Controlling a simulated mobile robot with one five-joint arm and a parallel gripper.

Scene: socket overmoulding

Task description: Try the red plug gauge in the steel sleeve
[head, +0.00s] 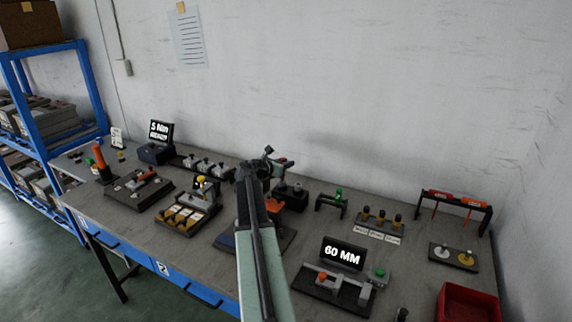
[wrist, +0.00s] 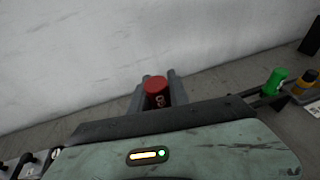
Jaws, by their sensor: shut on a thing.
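The red plug gauge (wrist: 156,91) shows its round red end, with a pale marking, in the wrist view. My gripper (wrist: 159,82) is shut on it, with one grey finger on each side. In the head view my gripper (head: 281,163) is above the back middle of the bench, and a small red spot shows at its end. A dark block (head: 290,194) stands on the bench just below it. I cannot make out the steel sleeve for certain; my arm hides part of this area.
A small dark rack (head: 331,201) holds a green gauge (head: 339,193), right of my gripper. Dark-topped pieces (head: 381,218) stand further right. A 60 MM display (head: 343,254) and a red bin (head: 468,303) are nearer the front. The wall is close behind.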

